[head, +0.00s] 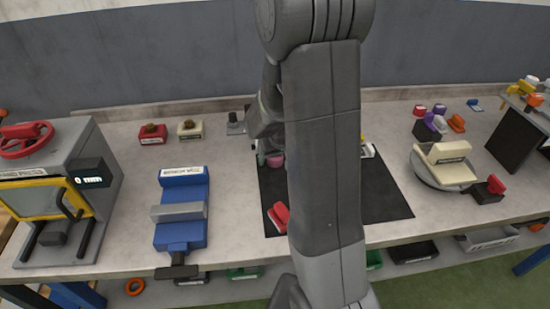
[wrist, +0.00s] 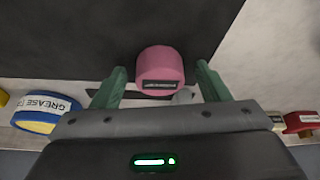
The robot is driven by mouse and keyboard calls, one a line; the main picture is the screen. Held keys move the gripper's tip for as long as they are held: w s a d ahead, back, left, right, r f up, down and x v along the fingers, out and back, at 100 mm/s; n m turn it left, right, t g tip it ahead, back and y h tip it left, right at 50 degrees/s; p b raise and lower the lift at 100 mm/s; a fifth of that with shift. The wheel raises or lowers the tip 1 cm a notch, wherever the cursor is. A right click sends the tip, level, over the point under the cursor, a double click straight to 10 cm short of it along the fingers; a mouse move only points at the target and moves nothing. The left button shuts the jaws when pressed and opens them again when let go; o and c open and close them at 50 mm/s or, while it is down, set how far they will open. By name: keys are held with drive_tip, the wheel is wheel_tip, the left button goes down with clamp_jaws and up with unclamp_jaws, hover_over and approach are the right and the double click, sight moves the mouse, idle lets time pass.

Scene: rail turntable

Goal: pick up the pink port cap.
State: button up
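The pink port cap (wrist: 160,68) stands on the black mat (wrist: 60,40) in the wrist view, a short cylinder with a dark label on its side. In the head view the pink cap (head: 275,161) shows as a small patch beside my arm, on the far left part of the mat. My gripper (wrist: 160,85) is open, with one green finger on each side of the cap. Gaps show between the fingers and the cap. Whether the fingertips reach down to its height is hard to tell. In the head view my arm hides much of the mat.
A grease tin (wrist: 46,112) is close to the left finger in the wrist view. A red object (head: 278,217) lies on the mat's front left. A blue vise (head: 181,208) stands left of the mat, and a round turntable (head: 430,172) with a cream block stands right.

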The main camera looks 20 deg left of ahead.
drive_tip(key=c, duration=0.9)
drive_tip(key=shift+r, duration=0.1)
